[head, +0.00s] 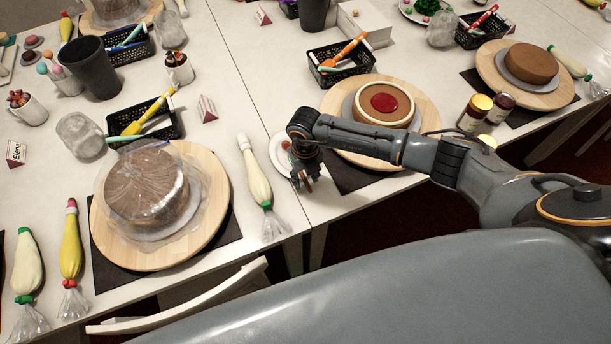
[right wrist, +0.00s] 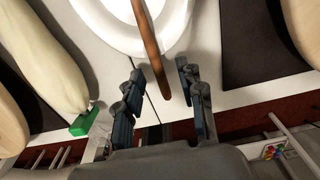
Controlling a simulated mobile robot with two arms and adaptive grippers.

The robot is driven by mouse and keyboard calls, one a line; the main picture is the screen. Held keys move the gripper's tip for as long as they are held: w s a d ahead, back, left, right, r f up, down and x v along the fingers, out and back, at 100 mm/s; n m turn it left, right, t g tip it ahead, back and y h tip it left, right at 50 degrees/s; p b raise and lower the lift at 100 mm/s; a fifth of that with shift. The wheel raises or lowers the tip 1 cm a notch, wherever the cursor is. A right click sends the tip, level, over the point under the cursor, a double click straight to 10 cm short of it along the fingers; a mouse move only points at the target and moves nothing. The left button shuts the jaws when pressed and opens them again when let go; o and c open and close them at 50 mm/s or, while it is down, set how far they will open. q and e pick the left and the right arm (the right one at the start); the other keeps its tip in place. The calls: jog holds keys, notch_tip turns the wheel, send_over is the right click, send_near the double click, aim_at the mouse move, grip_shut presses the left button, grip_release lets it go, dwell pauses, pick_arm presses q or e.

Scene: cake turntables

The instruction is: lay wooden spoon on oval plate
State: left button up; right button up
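My right gripper (head: 305,180) is low over the table edge, beside the white oval plate (head: 275,149). In the right wrist view the plate (right wrist: 94,17) is at the top and the brown wooden spoon (right wrist: 151,50) extends from over it, across its near rim, toward me. The fingers (right wrist: 160,72) are apart, one on each side of the spoon's handle end, with gaps visible. The spoon's far end is cut off in that view, and my arm hides much of the plate in the head view. My left gripper is not in view.
A piping bag (head: 258,182) lies just left of the plate. A wooden turntable (head: 418,157) with a cake stands to the right, and another (head: 215,215) with a covered cake to the left. A white chair back (head: 190,303) stands before the table.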

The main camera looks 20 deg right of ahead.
notch_tip(320, 180, up, 12)
dwell(0.4)
dwell(0.3)
